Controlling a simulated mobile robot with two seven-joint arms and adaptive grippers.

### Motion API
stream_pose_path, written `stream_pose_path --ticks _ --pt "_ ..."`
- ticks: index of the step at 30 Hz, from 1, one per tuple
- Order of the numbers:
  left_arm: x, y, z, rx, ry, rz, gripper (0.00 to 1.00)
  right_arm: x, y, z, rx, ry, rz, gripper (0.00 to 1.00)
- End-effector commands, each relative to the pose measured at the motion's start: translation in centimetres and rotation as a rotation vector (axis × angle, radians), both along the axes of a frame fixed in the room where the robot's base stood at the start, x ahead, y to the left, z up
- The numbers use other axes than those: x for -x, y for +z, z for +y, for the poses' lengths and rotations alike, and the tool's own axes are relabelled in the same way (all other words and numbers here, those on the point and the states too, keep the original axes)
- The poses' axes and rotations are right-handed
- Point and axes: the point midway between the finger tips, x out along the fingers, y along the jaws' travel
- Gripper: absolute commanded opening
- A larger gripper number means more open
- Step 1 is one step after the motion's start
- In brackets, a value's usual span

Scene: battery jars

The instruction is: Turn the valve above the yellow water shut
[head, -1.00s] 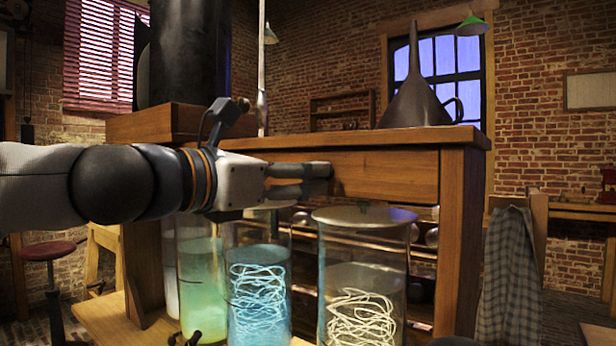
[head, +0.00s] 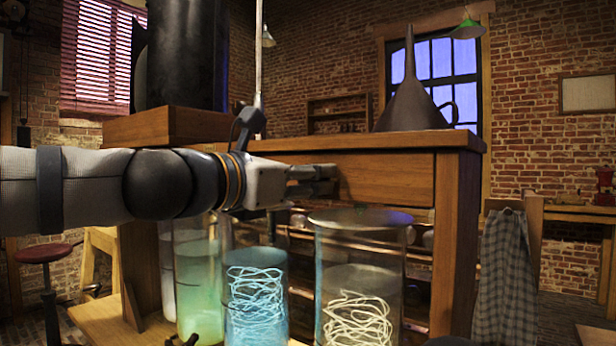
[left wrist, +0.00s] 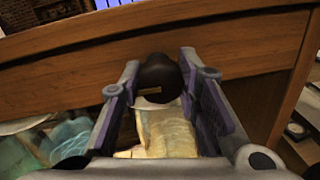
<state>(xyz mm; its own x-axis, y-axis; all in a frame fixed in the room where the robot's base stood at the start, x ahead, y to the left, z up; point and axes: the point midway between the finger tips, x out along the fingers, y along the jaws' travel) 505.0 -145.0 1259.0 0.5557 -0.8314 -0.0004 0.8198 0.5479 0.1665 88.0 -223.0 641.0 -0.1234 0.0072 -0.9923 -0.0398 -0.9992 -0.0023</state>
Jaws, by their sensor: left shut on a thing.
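My left gripper (head: 326,180) reaches in from the left at the wooden stand's front board (head: 385,177), above the jars. In the left wrist view its fingers are shut on a dark round knob (left wrist: 158,78) at the board, which looks like the valve. Pale yellowish contents (left wrist: 165,132) show below the knob. In the head view the fingers hide the knob. Below stand a jar with yellow-green liquid (head: 197,285), a jar with blue liquid and strands (head: 256,300), and a jar with pale strands (head: 358,310). My right gripper is not in view.
A dark grey funnel (head: 412,95) and a black cylinder (head: 187,55) stand on top of the stand. A checked cloth (head: 505,275) hangs at the right. A red stool (head: 45,255) is at the left.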

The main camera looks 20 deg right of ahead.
Motion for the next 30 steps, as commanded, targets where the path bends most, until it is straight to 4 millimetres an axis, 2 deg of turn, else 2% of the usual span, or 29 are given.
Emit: stream_pose_path --ticks 11,30 --pt "0.02 -0.05 -0.06 -0.132 -0.001 -0.166 0.02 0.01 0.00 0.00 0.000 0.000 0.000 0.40" --pt "0.07 -0.06 -0.10 -0.505 -0.002 -0.645 0.02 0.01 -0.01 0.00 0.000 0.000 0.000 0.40"
